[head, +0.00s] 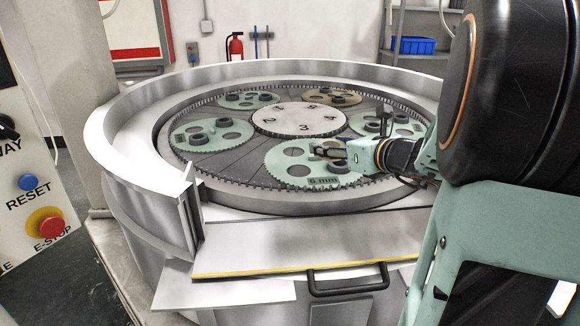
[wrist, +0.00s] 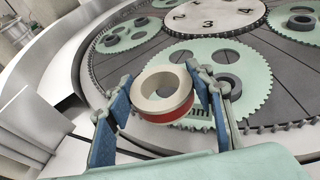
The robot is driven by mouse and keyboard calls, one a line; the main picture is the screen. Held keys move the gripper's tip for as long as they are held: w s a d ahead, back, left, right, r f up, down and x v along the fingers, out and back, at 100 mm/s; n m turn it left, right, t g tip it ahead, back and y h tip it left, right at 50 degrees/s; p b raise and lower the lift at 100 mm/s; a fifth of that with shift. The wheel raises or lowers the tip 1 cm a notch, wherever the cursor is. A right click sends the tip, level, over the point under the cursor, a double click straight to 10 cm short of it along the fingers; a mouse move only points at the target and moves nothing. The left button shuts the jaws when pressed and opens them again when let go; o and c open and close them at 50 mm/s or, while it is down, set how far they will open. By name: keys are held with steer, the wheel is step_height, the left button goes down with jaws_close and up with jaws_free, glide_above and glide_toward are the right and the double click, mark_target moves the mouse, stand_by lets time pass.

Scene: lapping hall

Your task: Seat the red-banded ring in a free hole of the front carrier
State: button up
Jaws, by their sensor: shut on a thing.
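My gripper (wrist: 162,88) is shut on the red-banded ring (wrist: 165,115), a pale ring with a red band round its side. Blue finger pads press it from left and right in the wrist view. The ring appears above the front carrier (wrist: 258,88), a pale green toothed disc, and hides part of it. In the head view my gripper (head: 335,150) is over the same carrier (head: 277,163), marked 6 mm; the ring's band is not clear there. One carrier hole holds a dark ring (wrist: 232,85). Holes at the carrier's far side look empty.
Other carriers (head: 182,134) with dark rings sit around the numbered centre disc (head: 281,124). A toothed outer ring and the machine's raised metal rim (head: 130,150) surround them. A control panel with an E-stop (head: 45,223) stands at the left.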

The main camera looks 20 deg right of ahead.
steer(key=shift+w+r, duration=0.2)
steer(key=shift+r, duration=0.05)
steer(key=shift+w, duration=0.35)
steer(key=p, duration=0.1)
glide_above(299, 172)
steer(key=f, duration=0.9)
steer(key=shift+s, duration=0.3)
steer(key=shift+w+f, duration=0.15)
steer(key=shift+f, duration=0.15)
step_height(299, 172, down, 3)
steer(key=shift+w+r+p, duration=0.1)
steer(key=shift+w+p, duration=0.05)
steer(key=shift+p, duration=0.4)
steer(key=shift+f, duration=0.2)
steer(key=shift+f+b, duration=0.35)
steer(key=shift+b, duration=0.15)
